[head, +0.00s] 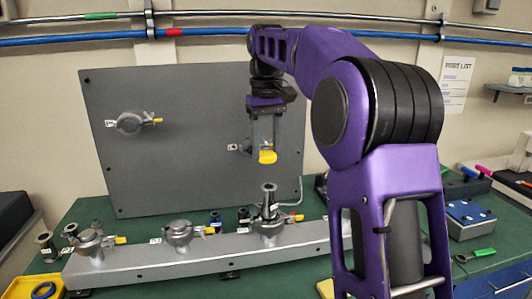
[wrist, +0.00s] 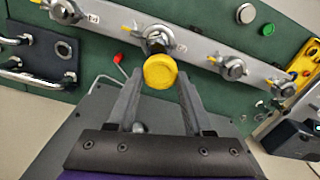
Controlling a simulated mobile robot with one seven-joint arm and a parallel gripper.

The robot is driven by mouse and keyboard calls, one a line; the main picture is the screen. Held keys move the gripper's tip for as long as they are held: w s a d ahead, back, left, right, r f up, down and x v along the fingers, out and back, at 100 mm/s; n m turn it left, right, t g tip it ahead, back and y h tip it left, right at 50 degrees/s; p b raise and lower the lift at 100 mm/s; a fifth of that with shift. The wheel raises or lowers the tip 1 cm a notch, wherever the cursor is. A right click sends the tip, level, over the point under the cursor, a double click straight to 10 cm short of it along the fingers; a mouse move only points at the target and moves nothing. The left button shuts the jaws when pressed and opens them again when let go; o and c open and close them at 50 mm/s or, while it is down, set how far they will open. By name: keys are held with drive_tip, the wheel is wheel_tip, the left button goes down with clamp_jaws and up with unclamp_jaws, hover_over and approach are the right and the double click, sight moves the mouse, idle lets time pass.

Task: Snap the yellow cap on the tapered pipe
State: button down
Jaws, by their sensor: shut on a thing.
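My gripper (head: 265,145) is shut on the yellow cap (head: 267,156). The cap also shows in the wrist view (wrist: 160,71), round and face-on between the two fingertips (wrist: 158,82). An upright metal pipe with a flanged top (head: 268,190), which looks like the tapered pipe, rises from a clamp on the grey rail (head: 215,253). In the head view the cap hangs above this pipe with a clear gap. In the wrist view the cap partly hides the fitting (wrist: 158,40) behind it.
Other clamped fittings (head: 180,234) (head: 90,245) stand along the rail to the left. A grey upright panel (head: 190,95) with two mounted clamps is behind. A bent metal rod (head: 292,216) sits close beside the pipe. A yellow tray (head: 57,294) is at front left.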

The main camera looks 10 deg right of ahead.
drive_tip(key=shift+w+d+r, duration=0.15)
drive_tip(key=shift+d+r, duration=0.1)
drive_tip(key=shift+f, duration=0.1)
drive_tip(key=b, duration=0.1)
hover_over(268, 186)
drive_tip(key=shift+f, duration=2.75)
drive_tip(key=shift+f+b, duration=0.4)
drive_tip(key=shift+f, duration=0.15)
drive_tip(key=shift+f+b, duration=0.3)
drive_tip(key=shift+f, duration=0.25)
drive_tip(key=shift+c, duration=1.1)
unclamp_jaws()
drive_tip(key=shift+r, duration=0.1)
